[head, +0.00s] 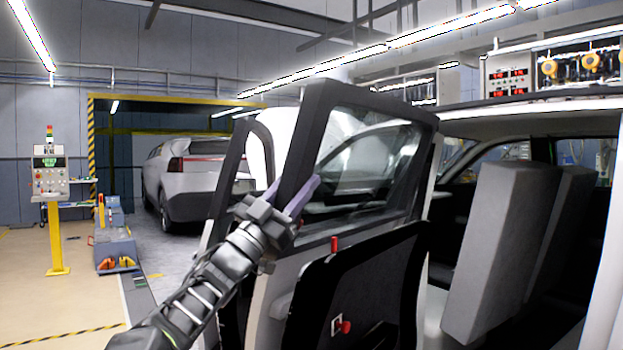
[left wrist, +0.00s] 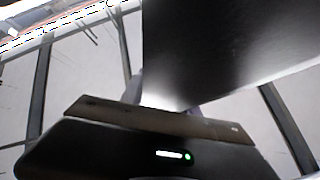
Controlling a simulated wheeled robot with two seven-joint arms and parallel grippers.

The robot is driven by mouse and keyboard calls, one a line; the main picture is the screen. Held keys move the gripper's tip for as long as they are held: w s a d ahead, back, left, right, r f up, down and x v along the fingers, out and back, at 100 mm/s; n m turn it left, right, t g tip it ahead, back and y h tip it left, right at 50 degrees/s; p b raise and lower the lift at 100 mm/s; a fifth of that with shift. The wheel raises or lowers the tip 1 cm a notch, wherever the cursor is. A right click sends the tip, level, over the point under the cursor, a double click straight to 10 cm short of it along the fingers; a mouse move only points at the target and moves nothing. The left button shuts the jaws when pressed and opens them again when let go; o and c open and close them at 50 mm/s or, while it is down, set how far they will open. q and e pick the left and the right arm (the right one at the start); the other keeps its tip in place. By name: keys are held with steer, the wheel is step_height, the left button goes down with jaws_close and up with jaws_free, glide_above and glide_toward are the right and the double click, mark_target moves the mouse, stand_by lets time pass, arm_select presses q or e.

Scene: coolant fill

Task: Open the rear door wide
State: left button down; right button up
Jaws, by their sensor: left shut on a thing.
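The rear door (head: 370,260) of the car stands swung out from the body, its black inner panel and window frame facing me. My left gripper (head: 292,196) is shut on the upright edge of the door's window frame, with one finger on each side of it. In the left wrist view the door frame (left wrist: 225,50) is a large dark slab rising from between the fingers, which are mostly hidden. A red knob (head: 345,327) and a red pin (head: 334,243) show on the door's inner side. My right gripper is in neither view.
The car's opening with a grey seat (head: 498,255) is at the right. Another door frame (head: 225,180) stands behind the held door. A second white car (head: 190,175), a yellow-post control panel (head: 50,185) and a blue-grey machine (head: 115,248) are farther left.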

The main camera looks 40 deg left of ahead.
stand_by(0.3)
arm_select(q)
steer(key=c, duration=0.9)
jaws_free()
steer(key=shift+w, duration=0.1)
steer(key=b+v, duration=0.2)
steer(key=v, duration=0.6)
steer(key=shift+r, duration=0.1)
